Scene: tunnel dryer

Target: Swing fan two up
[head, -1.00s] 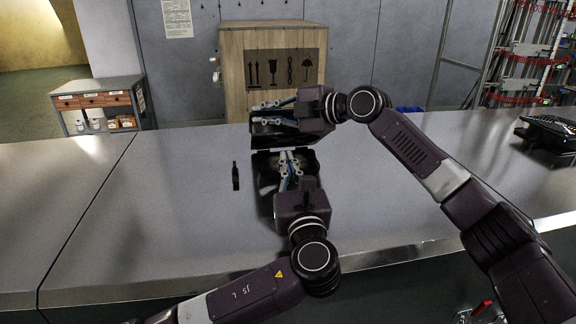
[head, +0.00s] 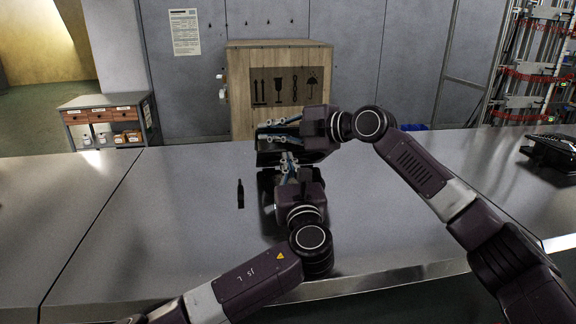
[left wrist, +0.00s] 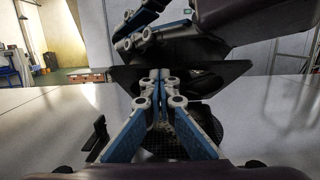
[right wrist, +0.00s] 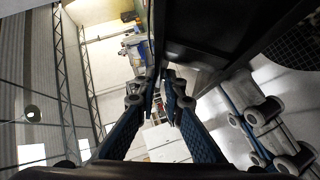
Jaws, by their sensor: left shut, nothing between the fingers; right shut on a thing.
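The black fan unit lies on the grey table, its dark square body (head: 266,186) partly hidden by my left gripper. A dark panel (head: 268,158) stands behind it, tilted up; its flat edge also shows in the left wrist view (left wrist: 115,80). My right gripper (head: 266,130) is shut at the panel's upper edge; the grip itself is hard to see. In the right wrist view its fingertips (right wrist: 162,75) meet beside a dark surface (right wrist: 200,35). My left gripper (head: 287,158) is shut and empty, just in front of the panel, above dark mesh (left wrist: 170,140).
A small upright black object (head: 240,195) stands on the table left of the fan. A wooden crate (head: 280,98) stands behind the table. Another black unit (head: 552,152) lies at the far right. The table's left side is clear.

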